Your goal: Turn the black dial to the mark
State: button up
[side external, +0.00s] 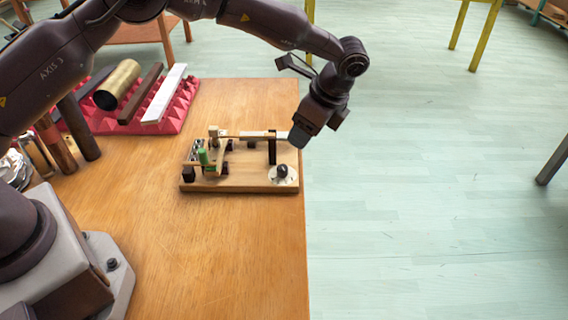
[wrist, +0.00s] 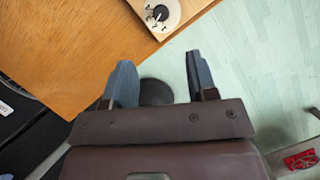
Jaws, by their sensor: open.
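The black dial (side external: 282,171) sits on a round white plate (side external: 291,179) at the right front corner of a wooden board (side external: 232,184). In the wrist view the dial (wrist: 161,13) is at the top, on its white disc with dark marks; the top of the disc is cut off by the frame edge. I cannot tell which mark the dial points to. My gripper (side external: 300,136) is above and a little right of the dial, near the table's right edge.
The board carries a green cylinder (side external: 203,157), dark blocks, a dark upright post (side external: 272,150) and a pale bar. A red ridged tray (side external: 180,113) with a brass tube (side external: 118,84) and bars stands behind left. The table front (side external: 230,260) is clear.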

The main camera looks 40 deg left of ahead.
aim_at(283, 166)
jog(key=x, duration=1.2)
jog(key=shift+a+f, duration=0.1)
jog(key=shift+f, duration=0.25)
jog(key=c, duration=0.9)
